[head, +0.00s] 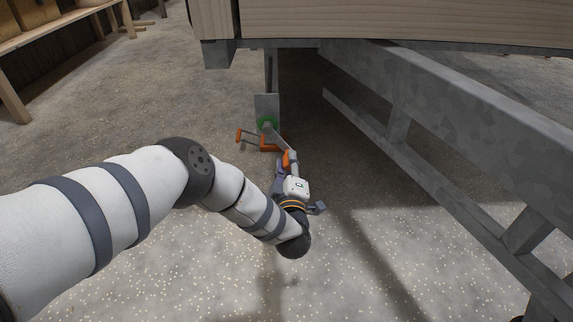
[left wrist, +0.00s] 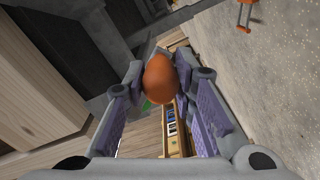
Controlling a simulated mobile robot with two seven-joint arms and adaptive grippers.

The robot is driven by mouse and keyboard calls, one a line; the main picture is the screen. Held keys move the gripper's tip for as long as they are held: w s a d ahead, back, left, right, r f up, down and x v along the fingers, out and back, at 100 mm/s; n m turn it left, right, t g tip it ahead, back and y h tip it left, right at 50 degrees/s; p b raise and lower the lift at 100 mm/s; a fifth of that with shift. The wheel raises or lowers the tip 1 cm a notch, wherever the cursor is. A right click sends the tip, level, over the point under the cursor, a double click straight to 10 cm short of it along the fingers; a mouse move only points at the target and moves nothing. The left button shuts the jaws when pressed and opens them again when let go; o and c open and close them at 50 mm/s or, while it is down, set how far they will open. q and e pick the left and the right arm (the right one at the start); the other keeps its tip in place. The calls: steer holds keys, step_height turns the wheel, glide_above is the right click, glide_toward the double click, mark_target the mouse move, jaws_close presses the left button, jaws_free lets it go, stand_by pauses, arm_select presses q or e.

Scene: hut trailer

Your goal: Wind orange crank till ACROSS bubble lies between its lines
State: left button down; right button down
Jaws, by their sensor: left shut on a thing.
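The orange crank (head: 268,147) is low under the trailer's corner, just below a green ring (head: 267,122) on a grey upright plate. Its rounded orange knob (left wrist: 160,80) sits between my left fingers in the left wrist view. My left gripper (head: 287,163) reaches in from the front and is shut on this knob. The fingers partly hide the knob in the head view. I cannot make out the ACROSS bubble or its lines in either view. My right gripper is not in view.
The wooden trailer body (head: 400,18) overhangs the crank. A long grey metal beam (head: 440,115) of the chassis runs down the right side. An orange-ended piece (head: 241,136) is just left of the crank. A wooden bench (head: 45,35) stands far left. Speckled floor is open in front.

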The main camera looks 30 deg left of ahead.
arm_select(q)
steer(key=shift+d+r, duration=0.1)
steer(key=c, duration=1.3)
jaws_free()
steer(key=v, duration=1.2)
steer(key=shift+r, duration=0.1)
